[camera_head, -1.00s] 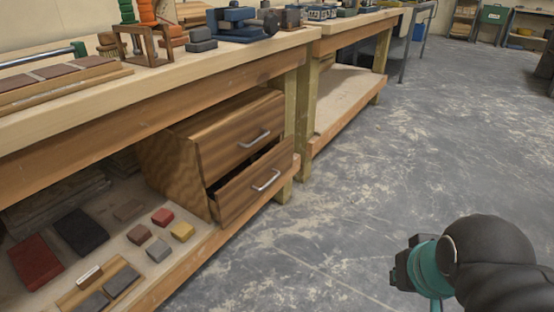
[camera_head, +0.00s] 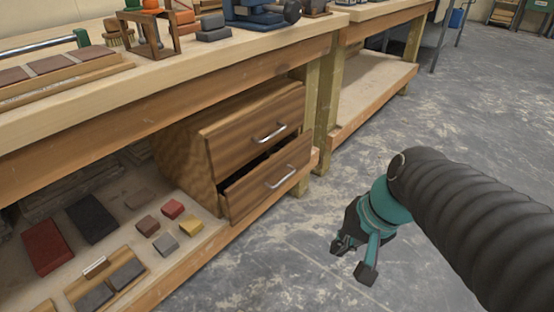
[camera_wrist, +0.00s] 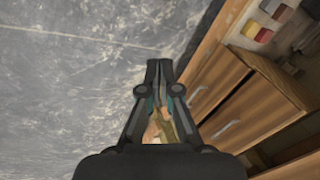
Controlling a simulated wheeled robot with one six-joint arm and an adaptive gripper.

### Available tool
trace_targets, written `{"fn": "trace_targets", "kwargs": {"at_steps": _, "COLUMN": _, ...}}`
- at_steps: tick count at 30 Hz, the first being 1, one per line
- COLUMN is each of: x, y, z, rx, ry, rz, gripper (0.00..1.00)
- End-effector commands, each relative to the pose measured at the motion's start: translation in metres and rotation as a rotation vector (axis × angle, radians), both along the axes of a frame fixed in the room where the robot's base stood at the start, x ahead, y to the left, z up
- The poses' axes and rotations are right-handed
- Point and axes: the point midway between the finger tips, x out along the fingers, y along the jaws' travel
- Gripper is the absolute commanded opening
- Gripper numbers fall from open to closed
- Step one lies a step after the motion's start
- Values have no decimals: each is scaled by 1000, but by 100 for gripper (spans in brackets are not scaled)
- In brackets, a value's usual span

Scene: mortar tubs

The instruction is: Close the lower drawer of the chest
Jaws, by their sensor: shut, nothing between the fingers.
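The wooden chest (camera_head: 185,150) stands on the low shelf under the workbench. Its lower drawer (camera_head: 250,197) is pulled part way out, with a dark gap showing above its front. The lower drawer has a silver bar handle (camera_head: 280,177). The upper drawer (camera_head: 235,135) looks shut. My gripper (camera_head: 352,260) is shut and empty, out over the floor to the right of the drawer front and apart from it. In the wrist view my closed fingers (camera_wrist: 159,68) point past the chest (camera_wrist: 262,110), which lies at the right with its handles showing.
Coloured blocks and sample tiles (camera_head: 165,243) lie on the low shelf (camera_head: 190,265) left of the chest. A bench leg (camera_head: 325,120) stands just right of the chest. The workbench top (camera_head: 190,75) overhangs it. The grey floor (camera_head: 270,270) before the drawers is clear.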

Motion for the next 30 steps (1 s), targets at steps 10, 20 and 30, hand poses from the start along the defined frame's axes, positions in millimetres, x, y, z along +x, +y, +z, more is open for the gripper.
{"fn": "trace_targets", "kwargs": {"at_steps": 10, "x": 59, "y": 60, "z": -9, "rx": 472, "ry": 388, "rz": -268, "gripper": 0}}
{"fn": "trace_targets", "kwargs": {"at_steps": 20, "x": 148, "y": 81, "z": -19, "rx": 920, "ry": 671, "rz": -577, "gripper": 0}}
{"fn": "trace_targets", "kwargs": {"at_steps": 30, "x": 250, "y": 49, "z": -64, "rx": 1373, "ry": 844, "rz": -945, "gripper": 0}}
